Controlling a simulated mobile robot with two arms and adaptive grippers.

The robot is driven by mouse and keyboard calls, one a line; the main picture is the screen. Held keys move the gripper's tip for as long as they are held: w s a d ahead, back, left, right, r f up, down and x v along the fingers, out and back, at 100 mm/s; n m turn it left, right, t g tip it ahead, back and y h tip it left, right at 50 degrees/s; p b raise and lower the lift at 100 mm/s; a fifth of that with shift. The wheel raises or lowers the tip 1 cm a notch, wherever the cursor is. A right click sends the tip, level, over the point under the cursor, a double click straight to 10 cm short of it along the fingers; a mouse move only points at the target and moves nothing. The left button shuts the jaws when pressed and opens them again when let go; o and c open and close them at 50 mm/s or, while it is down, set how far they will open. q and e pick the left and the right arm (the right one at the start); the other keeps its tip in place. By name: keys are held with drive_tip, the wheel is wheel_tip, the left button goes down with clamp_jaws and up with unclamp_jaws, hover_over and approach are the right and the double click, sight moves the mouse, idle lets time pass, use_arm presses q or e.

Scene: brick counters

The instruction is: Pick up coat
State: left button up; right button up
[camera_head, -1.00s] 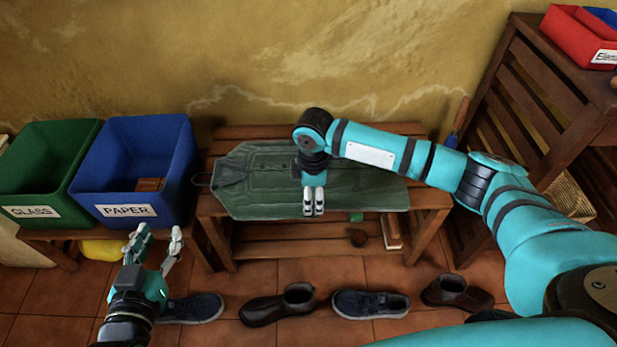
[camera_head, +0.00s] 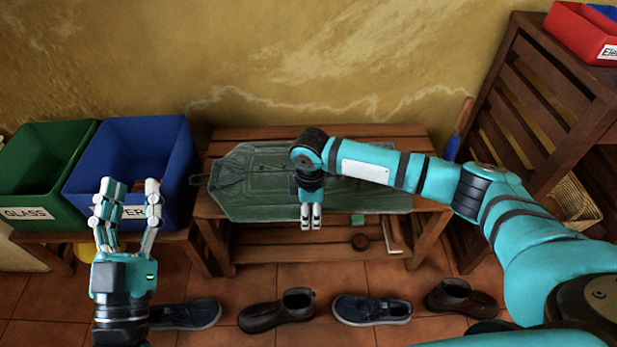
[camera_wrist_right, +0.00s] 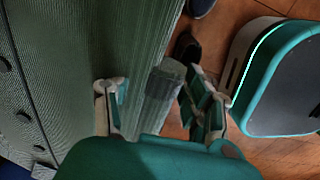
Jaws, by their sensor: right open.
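The dark green coat (camera_head: 260,185) lies flat on the slatted wooden bench (camera_head: 432,190). My right gripper (camera_head: 311,222) points down at the coat's front edge, near the middle of the bench. In the right wrist view the right gripper (camera_wrist_right: 155,100) is open, and the coat (camera_wrist_right: 80,60) fills the left side. Its ribbed hem runs down towards the space between the fingers; I cannot tell whether they touch it. My left gripper (camera_head: 130,195) is open and empty, fingers up, in front of the blue bin. My right forearm hides part of the coat.
A green GLASS bin (camera_head: 40,165) and a blue PAPER bin (camera_head: 150,140) stand at the left. Several shoes (camera_head: 275,312) line the tiled floor in front of the bench. A slatted wooden rack (camera_head: 525,100) with a red bin (camera_head: 575,35) stands at the right.

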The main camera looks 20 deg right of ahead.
clamp_jaws()
drive_tip(key=shift+r, duration=0.15)
idle(0.4)
drive_tip(key=shift+r, duration=0.2)
wheel_tip(320, 180, up, 5)
drive_tip(key=shift+w+f+p, duration=0.1)
drive_tip(key=shift+p, duration=1.15)
wheel_tip(320, 180, up, 4)
drive_tip(key=shift+r+p, duration=0.15)
drive_tip(key=shift+p, duration=0.6)
use_arm(q)
drive_tip(key=s+a+f+g+y, duration=0.1)
drive_tip(key=f+g, duration=0.4)
drive_tip(key=f, duration=0.3)
drive_tip(key=s+a+f+g+y, duration=0.2)
drive_tip(key=f+g, duration=0.3)
drive_tip(key=f, duration=0.3)
drive_tip(key=shift+n+y, duration=0.3)
use_arm(e)
drive_tip(key=shift+r, duration=0.2)
